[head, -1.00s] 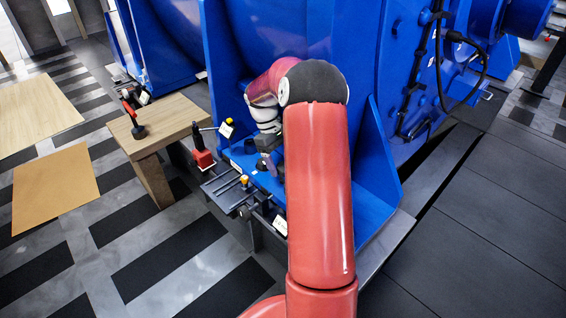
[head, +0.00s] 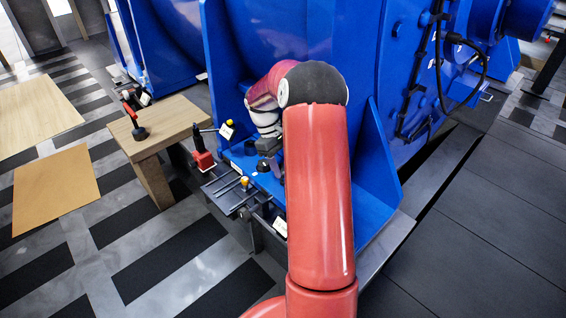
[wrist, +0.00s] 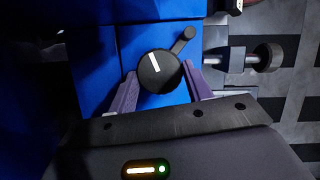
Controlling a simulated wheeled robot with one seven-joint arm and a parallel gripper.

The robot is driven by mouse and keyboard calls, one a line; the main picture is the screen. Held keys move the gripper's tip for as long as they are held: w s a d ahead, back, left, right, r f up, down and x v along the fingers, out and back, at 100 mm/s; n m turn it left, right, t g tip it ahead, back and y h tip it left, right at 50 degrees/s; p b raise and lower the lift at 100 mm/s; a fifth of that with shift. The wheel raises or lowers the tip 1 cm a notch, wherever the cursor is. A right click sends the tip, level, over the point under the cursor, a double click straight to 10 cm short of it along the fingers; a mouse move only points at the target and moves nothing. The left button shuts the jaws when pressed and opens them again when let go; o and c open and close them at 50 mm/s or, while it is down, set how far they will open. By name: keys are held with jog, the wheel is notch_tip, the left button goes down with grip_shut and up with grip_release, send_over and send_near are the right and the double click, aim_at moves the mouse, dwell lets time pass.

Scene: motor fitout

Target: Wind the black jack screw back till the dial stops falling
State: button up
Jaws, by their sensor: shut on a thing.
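In the wrist view a round black screw head (wrist: 160,72) with a white mark sits against the blue machine foot. A short dark crank arm (wrist: 183,40) reaches from it to the upper right. My gripper (wrist: 162,75) has one finger on each side of the head and is shut on it. In the head view my gripper (head: 270,155) is low by the blue foot, partly hidden behind my red arm, and the black screw cannot be made out there. I cannot make out a dial face or its reading in either view.
A red jack (head: 203,160) with a lever stands left of my gripper. A dark slotted bracket (head: 228,193) with a yellow-topped part (head: 244,182) is in front. A wooden bench (head: 165,128) stands further left. Another screw (wrist: 268,57) shows at right in the wrist view.

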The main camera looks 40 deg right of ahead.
jog(key=shift+s+a+n+t+h+p, duration=0.15)
jog(key=shift+n+t+h+p, duration=0.35)
jog(key=shift+n, duration=0.95)
jog(key=shift+w+a+n+t+h+p, duration=0.15)
jog(key=shift+n+h+p, duration=0.4)
jog(key=shift+n, duration=0.9)
jog(key=shift+s, duration=0.1)
jog(key=o, duration=1)
jog(key=shift+p+v, duration=0.45)
jog(key=shift+v, duration=3.5)
jog(key=shift+d, duration=0.1)
